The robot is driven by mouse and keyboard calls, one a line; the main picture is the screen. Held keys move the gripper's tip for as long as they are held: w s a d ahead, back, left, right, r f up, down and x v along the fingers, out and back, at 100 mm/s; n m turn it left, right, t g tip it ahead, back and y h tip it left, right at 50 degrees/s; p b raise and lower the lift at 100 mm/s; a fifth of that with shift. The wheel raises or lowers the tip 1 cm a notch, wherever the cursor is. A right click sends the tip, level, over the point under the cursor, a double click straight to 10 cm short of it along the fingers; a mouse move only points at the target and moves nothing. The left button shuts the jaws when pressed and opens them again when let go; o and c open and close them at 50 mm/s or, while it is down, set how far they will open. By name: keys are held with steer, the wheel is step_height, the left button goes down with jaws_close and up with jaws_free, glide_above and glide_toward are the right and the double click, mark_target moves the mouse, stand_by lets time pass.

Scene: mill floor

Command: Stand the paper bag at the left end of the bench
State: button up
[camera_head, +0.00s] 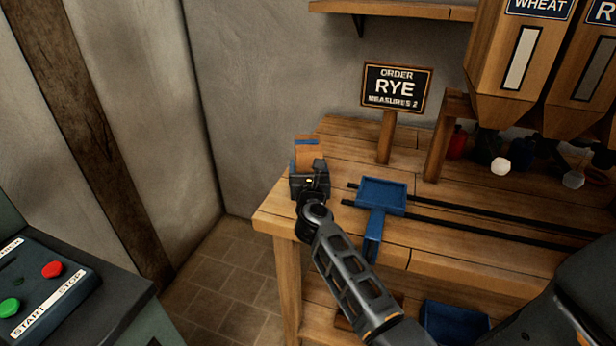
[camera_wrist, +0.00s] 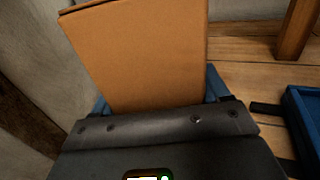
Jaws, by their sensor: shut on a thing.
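In the wrist view the bag (camera_wrist: 145,50) fills the upper middle, between the blue fingers of my gripper (camera_wrist: 158,100). The bag's bottom is hidden behind my gripper, so I cannot tell whether it touches the bench top.
A blue tray (camera_head: 382,194) on dark rails is right of the bag. An order sign (camera_head: 397,88) reading RYE, measures 2, stands behind. Wooden hoppers (camera_head: 515,60) are at the right. A control panel (camera_head: 40,285) is lower left. A blue bin (camera_head: 452,322) sits below the bench top.

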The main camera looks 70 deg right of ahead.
steer(key=shift+f, duration=0.65)
steer(key=shift+f, duration=0.2)
steer(key=o, duration=1.4)
steer(key=shift+c, duration=0.2)
